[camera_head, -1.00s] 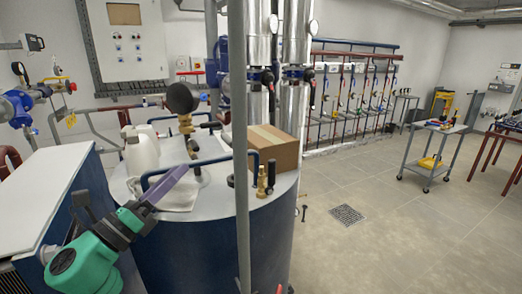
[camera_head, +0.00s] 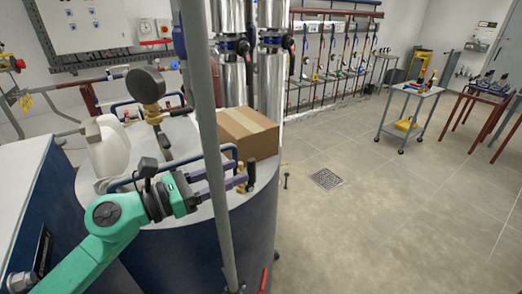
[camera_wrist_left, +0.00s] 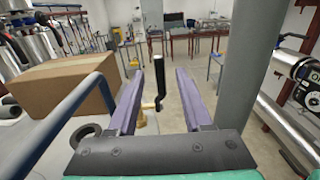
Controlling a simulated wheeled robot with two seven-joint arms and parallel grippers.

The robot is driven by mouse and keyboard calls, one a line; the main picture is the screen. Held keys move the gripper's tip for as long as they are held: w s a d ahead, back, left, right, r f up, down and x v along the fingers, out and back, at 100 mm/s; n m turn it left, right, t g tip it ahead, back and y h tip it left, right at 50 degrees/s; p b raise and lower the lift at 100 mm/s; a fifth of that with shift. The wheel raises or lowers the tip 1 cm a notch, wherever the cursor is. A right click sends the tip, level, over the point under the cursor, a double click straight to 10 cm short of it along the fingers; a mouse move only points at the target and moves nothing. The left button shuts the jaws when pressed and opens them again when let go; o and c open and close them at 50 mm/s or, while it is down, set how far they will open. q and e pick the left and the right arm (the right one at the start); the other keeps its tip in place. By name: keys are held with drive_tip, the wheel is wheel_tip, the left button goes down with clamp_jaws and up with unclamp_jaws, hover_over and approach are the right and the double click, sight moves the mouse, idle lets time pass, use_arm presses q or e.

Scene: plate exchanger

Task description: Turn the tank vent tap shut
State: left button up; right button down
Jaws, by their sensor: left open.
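The tank vent tap (camera_head: 250,177) is a small brass fitting with a black handle at the right edge of the tank top (camera_head: 215,205). In the left wrist view its upright black handle (camera_wrist_left: 158,78) shows between my two purple fingers, with brass (camera_wrist_left: 150,104) below it. My left gripper (camera_head: 240,172) comes in from the left in the head view, behind the grey pole, with its fingertips close by the tap. In the left wrist view the gripper (camera_wrist_left: 159,80) is open, a finger on each side of the handle with gaps. My right gripper is not in view.
A grey upright pole (camera_head: 205,130) stands in front of the tank. A cardboard box (camera_head: 250,135), a white jug (camera_head: 108,145) and a brass fitting with a dark round gauge (camera_head: 147,86) are on the tank. A blue rail (camera_wrist_left: 62,120) runs close by the gripper.

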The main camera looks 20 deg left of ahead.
sight(255, 163)
use_arm(q)
drive_tip(key=p+x, duration=0.4)
drive_tip(key=x, duration=0.4)
drive_tip(key=shift+w+r, duration=0.1)
drive_tip(key=shift+w, duration=0.05)
drive_tip(key=shift+d, duration=0.15)
drive_tip(key=shift+w, duration=0.1)
clamp_jaws()
idle(0.8)
